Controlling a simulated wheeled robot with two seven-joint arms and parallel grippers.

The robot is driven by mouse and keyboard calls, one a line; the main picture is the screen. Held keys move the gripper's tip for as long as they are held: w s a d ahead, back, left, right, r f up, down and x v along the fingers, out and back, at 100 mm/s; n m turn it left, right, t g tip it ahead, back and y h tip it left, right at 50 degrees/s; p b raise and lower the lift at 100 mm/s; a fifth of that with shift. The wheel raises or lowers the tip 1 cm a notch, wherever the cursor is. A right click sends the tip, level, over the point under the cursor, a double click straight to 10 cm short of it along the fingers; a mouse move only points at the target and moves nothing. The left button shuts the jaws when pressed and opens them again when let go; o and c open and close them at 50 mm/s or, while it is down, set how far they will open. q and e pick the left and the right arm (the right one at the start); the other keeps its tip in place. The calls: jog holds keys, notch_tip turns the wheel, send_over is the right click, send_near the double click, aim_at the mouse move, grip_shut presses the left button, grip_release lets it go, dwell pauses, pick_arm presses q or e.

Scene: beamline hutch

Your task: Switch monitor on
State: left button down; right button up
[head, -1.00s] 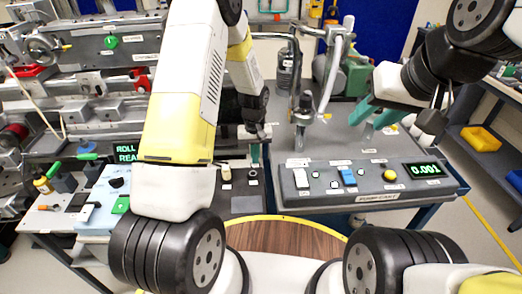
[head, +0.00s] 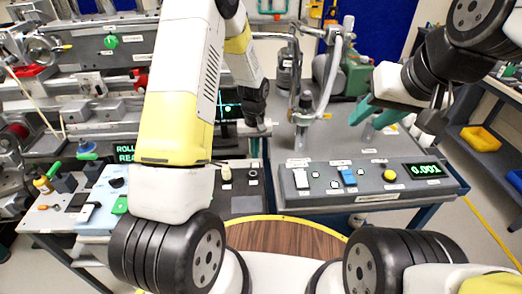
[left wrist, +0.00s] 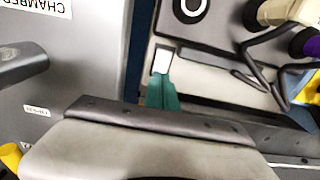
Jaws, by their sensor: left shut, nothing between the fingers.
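The monitor (head: 229,106) stands behind my left forearm in the head view. The part of its dark screen that shows is lit with a cyan trace; the rest is hidden by my arm. My left gripper (head: 257,130) is just right of the monitor, pointing down. Its teal fingers (left wrist: 162,94) are shut and empty in the left wrist view. Their tips appear close to a small white switch (left wrist: 162,61) on a grey panel; I cannot tell if they touch it. My right gripper (head: 372,114) hangs open and empty over the right bench.
The pump cart panel (head: 375,197) has a white rocker, a blue switch, a yellow button and a green display. Metal pipes (head: 303,105) rise between the arms. A "ROLL READ" display (head: 126,154) is at left. A round wooden top (head: 285,236) lies in front.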

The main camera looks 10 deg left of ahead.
pick_arm(q)
jog(key=shift+r, duration=1.9)
jog(key=shift+r, duration=0.1)
notch_tip(320, 180, up, 10)
jog(key=f+t, duration=0.1)
send_over(255, 164)
jog(key=s, duration=0.2)
jog(key=s+a+r+m+t+h, duration=0.1)
jog(key=s+a+r+t, duration=0.1)
jog(key=s+r, duration=0.7)
jog(key=s+r+m+t+h, duration=0.1)
jog(key=s+r+m+t, duration=0.1)
jog(key=s+r, duration=0.8)
jog(key=s+t, duration=0.1)
jog(key=s, duration=0.2)
jog(key=shift+a, duration=0.25)
jog(key=shift+s+a+r, duration=0.1)
jog(key=shift+a, duration=0.05)
